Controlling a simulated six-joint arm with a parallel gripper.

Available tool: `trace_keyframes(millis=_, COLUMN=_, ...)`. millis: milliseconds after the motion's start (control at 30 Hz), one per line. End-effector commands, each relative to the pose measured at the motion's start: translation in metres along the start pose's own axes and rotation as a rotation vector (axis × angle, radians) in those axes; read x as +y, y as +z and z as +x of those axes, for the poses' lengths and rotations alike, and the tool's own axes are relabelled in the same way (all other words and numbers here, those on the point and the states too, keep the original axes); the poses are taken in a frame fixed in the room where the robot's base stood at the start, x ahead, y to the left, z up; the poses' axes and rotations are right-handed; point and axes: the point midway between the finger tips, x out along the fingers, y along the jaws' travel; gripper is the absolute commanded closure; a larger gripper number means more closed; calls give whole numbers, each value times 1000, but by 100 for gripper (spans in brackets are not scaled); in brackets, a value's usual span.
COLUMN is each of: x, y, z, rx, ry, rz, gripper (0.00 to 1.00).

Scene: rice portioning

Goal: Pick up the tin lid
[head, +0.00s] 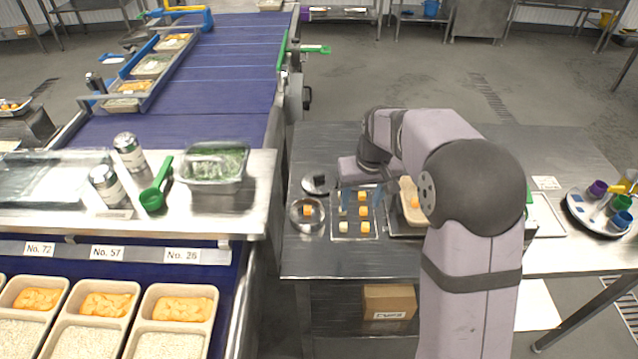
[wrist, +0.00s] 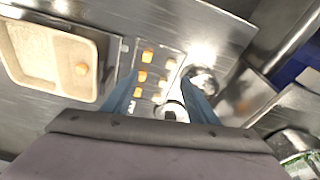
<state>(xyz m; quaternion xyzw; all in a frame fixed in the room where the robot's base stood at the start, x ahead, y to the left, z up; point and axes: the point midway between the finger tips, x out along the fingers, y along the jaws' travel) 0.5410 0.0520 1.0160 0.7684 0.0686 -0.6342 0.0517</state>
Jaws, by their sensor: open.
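The tin lid (head: 319,181) is a round metal disc with a black knob, lying on the steel table left of my gripper. In the wrist view the lid (wrist: 172,112) shows low between my fingers, partly hidden by my gripper body. The open round tin (head: 293,214) stands just in front of the lid in the head view, with an orange cube in it. The tin also shows in the wrist view (wrist: 207,75). My gripper (head: 361,196) has blue fingers spread apart and empty, above the cube tray; it also shows in the wrist view (wrist: 161,77).
A small tray (head: 355,235) holds several orange and pale cubes beside the tin. A beige container (wrist: 50,93) lies on the tray's other side. A raised steel counter (head: 230,212) with a green-filled container stands left. A round palette with cups (head: 575,207) is at far right.

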Motion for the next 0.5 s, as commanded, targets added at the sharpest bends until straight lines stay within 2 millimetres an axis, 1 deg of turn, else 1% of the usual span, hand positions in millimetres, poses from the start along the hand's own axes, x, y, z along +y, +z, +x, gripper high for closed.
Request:
trace_keyframes(millis=33, x=-4, y=-21, z=9, rx=15, ry=-3, rz=-18, gripper=47)
trace_keyframes(millis=100, x=-10, y=-48, z=16, rx=40, ry=-7, rz=-40, gripper=47)
trace_keyframes(millis=200, x=-19, y=-84, z=27, rx=75, ry=-14, rz=-73, gripper=47)
trace_keyframes(millis=300, x=-29, y=-115, z=39, rx=109, ry=-20, rz=-104, gripper=47)
trace_keyframes(millis=400, x=-39, y=-140, z=49, rx=140, ry=-25, rz=-132, gripper=47)
trace_keyframes(millis=500, x=-48, y=-157, z=58, rx=164, ry=-29, rz=-154, gripper=47)
